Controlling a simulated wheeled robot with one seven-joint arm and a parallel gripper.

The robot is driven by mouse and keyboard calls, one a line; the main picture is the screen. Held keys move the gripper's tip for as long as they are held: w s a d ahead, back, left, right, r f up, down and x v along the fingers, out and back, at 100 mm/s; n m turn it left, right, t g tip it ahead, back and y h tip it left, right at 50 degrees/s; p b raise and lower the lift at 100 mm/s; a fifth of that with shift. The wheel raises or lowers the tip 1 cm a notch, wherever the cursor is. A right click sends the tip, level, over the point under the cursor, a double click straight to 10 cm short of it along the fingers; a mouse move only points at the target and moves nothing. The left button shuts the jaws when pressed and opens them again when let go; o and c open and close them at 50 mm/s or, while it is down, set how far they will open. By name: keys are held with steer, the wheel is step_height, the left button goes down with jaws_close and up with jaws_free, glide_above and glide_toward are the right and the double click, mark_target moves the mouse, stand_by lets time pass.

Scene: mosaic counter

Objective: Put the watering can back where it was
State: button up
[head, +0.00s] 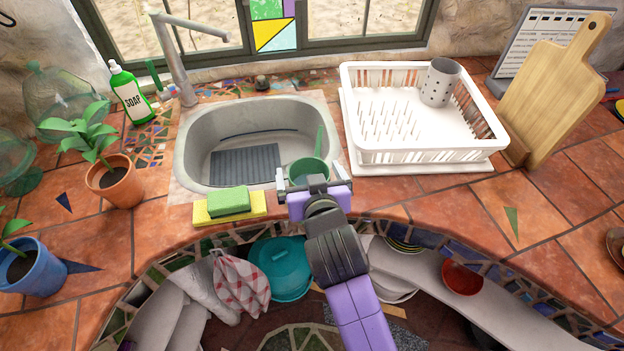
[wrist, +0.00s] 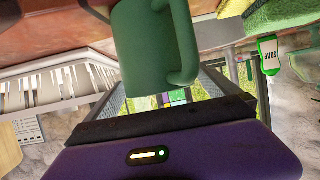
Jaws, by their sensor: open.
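The green watering can (head: 308,170) is at the front right corner of the sink (head: 187,150), with a thin green part rising up from it. I cannot tell whether it rests on the rim or inside the basin. In the wrist view the can (wrist: 150,50) fills the top middle, with its loop handle on the right. My gripper (head: 309,178) is open, just in front of the can, with one finger seen on each side of it. My gripper hides the can's lower front part in the head view.
A white dish rack (head: 430,157) holding a grey cup (head: 440,82) stands to the right. A green and yellow sponge pair (head: 230,203) lies at the sink's front edge. The soap bottle (head: 130,95) and potted plants (head: 115,183) stand left. The counter right of the rack's front is mostly clear.

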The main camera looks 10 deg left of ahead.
steer(key=b+v, duration=0.1)
steer(key=v, duration=1.1)
steer(key=shift+d+f, duration=0.1)
steer(key=s+d+f, duration=0.8)
steer(key=s+d, duration=0.5)
steer(key=s+d+r+m+t+h, duration=0.1)
steer(key=s+d, duration=0.3)
steer(key=s, duration=0.4)
steer(key=s+d+r+m+t+h, duration=0.1)
steer(key=s+d+r+m+h, duration=0.1)
steer(key=s, duration=0.6)
steer(key=d+r, duration=0.1)
steer(key=d, duration=0.1)
steer(key=shift+s+d+r+h, duration=0.3)
steer(key=shift+d+r, duration=0.1)
